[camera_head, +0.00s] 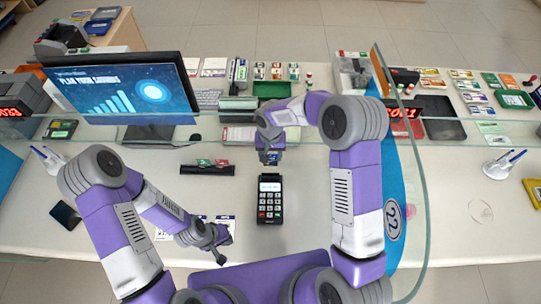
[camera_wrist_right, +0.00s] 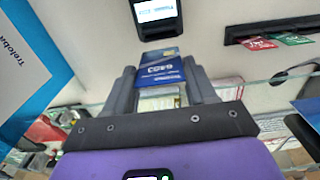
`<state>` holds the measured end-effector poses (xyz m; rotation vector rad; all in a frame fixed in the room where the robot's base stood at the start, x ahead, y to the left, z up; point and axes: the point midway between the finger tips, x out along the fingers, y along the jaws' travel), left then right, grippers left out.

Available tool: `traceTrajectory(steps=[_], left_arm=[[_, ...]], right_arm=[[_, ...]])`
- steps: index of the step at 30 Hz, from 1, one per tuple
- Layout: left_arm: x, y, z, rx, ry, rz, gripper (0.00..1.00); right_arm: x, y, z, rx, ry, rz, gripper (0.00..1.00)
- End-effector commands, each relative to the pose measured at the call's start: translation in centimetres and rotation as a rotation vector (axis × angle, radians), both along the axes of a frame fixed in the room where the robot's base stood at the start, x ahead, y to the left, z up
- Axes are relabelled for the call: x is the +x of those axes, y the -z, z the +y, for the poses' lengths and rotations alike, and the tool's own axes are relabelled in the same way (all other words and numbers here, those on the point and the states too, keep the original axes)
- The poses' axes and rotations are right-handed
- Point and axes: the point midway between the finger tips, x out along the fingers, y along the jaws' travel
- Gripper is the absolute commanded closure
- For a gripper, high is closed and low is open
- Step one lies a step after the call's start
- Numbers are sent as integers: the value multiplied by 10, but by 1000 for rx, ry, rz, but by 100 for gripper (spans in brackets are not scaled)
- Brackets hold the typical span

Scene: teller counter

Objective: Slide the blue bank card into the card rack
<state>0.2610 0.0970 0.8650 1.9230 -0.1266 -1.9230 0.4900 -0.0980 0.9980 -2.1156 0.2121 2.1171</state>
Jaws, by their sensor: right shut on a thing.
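My right gripper (camera_head: 270,157) hangs over the counter just behind the card terminal. In the right wrist view its two fingers are shut on the blue bank card (camera_wrist_right: 162,66), which sticks out past the fingertips. The card is too small to make out in the head view. The card rack (camera_head: 207,170) is a low dark strip left of the right gripper, with a green and a red card standing in it; it also shows in the right wrist view (camera_wrist_right: 238,38). My left gripper (camera_head: 219,252) is low at the front, apart from the rack; its jaws are unclear.
The card terminal (camera_head: 270,200) stands in front of the right gripper and shows in the right wrist view (camera_wrist_right: 157,14). A glass screen (camera_head: 330,145) crosses the counter. A monitor (camera_head: 125,92) stands behind the rack at left. The counter around the rack is mostly clear.

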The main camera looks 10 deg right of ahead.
Motion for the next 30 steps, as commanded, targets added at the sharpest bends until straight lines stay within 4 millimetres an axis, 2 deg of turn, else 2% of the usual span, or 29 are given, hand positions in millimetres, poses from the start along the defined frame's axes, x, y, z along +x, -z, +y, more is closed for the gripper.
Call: traceTrajectory(steps=[8, 30], left_arm=[[0, -2, 0, 0, 0, 0, 100], [0, -22, 0, 0, 0, 0, 100]], right_arm=[[0, -3, 0, 0, 0, -1, 72], [0, -40, 0, 0, 1, -1, 72]])
